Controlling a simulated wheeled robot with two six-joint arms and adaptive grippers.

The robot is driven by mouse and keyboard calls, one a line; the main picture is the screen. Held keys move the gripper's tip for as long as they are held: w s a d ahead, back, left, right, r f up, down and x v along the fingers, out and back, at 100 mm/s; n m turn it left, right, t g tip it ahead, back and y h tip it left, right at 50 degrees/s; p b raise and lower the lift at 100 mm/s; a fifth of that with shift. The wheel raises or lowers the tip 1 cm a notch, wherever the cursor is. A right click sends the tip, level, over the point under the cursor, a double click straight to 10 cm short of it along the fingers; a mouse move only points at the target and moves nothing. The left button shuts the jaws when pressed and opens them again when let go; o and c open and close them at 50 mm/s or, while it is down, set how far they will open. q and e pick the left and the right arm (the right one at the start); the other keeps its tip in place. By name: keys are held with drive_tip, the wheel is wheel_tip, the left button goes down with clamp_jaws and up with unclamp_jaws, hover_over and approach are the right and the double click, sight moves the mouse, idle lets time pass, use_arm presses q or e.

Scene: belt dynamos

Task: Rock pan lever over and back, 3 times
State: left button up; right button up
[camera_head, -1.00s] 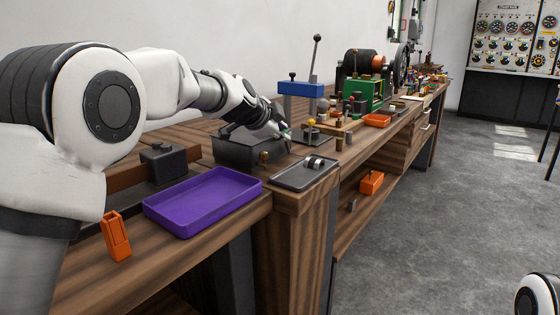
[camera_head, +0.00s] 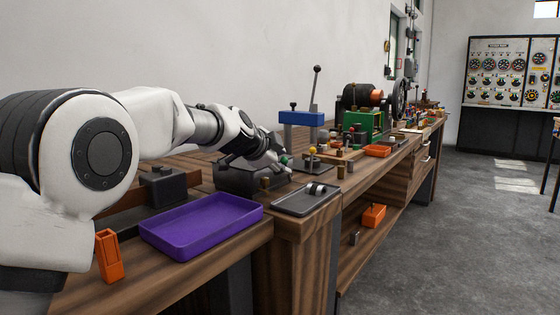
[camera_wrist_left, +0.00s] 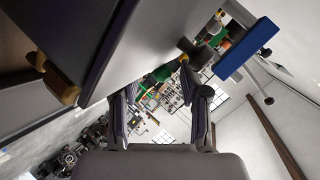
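I cannot tell for certain which part is the pan lever. A yellow-knobbed upright lever (camera_head: 312,151) stands on a small dark base just right of my left gripper. A taller lever with a black ball top (camera_head: 314,88) rises behind the blue block (camera_head: 301,118). My left gripper (camera_head: 285,160) is over the dark box (camera_head: 245,180), apart from the tall lever. In the left wrist view its fingers (camera_wrist_left: 158,108) are spread with nothing clearly held between them; the yellow knob (camera_wrist_left: 183,58) and blue block (camera_wrist_left: 246,50) show beyond. My right gripper is out of view.
A grey tray with metal parts (camera_head: 292,207) lies at the bench edge. A purple tray (camera_head: 190,238) and an orange holder (camera_head: 108,256) are nearer. A green-framed machine (camera_head: 358,126) and an orange tray (camera_head: 377,151) stand farther along.

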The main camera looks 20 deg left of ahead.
use_arm(q)
drive_tip(key=shift+s+r, duration=0.1)
drive_tip(key=v, duration=1.1)
drive_tip(key=shift+s, duration=0.35)
drive_tip(key=shift+a+r, duration=0.1)
